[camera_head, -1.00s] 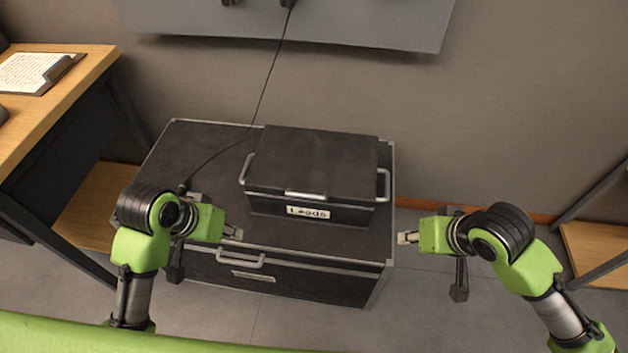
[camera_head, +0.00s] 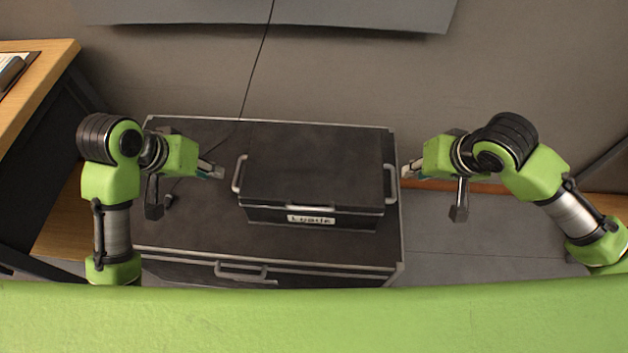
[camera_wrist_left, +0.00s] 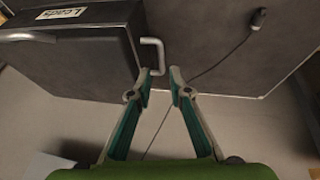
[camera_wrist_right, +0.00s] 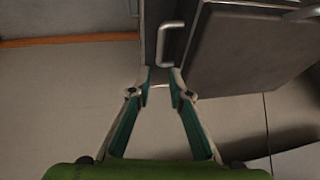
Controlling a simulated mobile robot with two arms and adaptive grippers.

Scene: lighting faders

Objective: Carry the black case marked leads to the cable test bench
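The black case marked Leads (camera_head: 312,165) sits on top of a larger black trunk (camera_head: 190,235), with a metal handle at each end and its label facing me. My left gripper (camera_head: 218,172) is just left of the left handle (camera_head: 239,173), open and apart from it. In the left wrist view that handle (camera_wrist_left: 158,58) shows beside the fingertips (camera_wrist_left: 160,78). My right gripper (camera_head: 406,171) is just right of the right handle (camera_head: 392,183), open and empty. In the right wrist view the handle (camera_wrist_right: 168,42) lies just beyond the fingertips (camera_wrist_right: 162,76).
A wooden desk (camera_head: 52,75) stands at the left. A black cable (camera_head: 255,70) hangs down behind the case, and its plug end (camera_wrist_left: 258,18) lies on the trunk. A wall stands behind the trunk. Clear floor (camera_head: 470,240) shows at right.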

